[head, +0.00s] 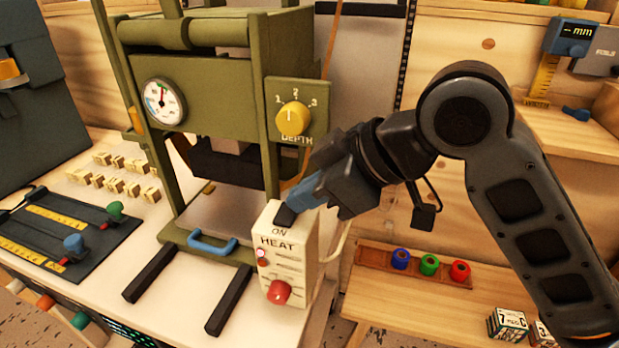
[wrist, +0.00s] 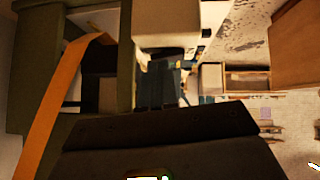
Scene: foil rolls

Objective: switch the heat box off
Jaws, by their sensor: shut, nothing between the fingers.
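The heat box (head: 287,262) is a cream upright box marked ON and HEAT, at the front right of the green press in the head view. A red knob (head: 278,292) sits low on its front, with a small red lamp (head: 263,254) at the left above it. My gripper (head: 286,216) comes in from the right, its dark fingertips shut and empty at the top of the box by the word ON. The fingertips cover part of the top, and I cannot tell whether they touch it. No switch lever shows clearly. The wrist view shows the blue fingers (wrist: 165,85).
The green press (head: 215,75) stands directly behind the box, with a yellow depth knob (head: 294,118) and a gauge (head: 163,101). A blue handle (head: 212,244) lies left of the box. A lower shelf at the right holds foil rolls (head: 429,264).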

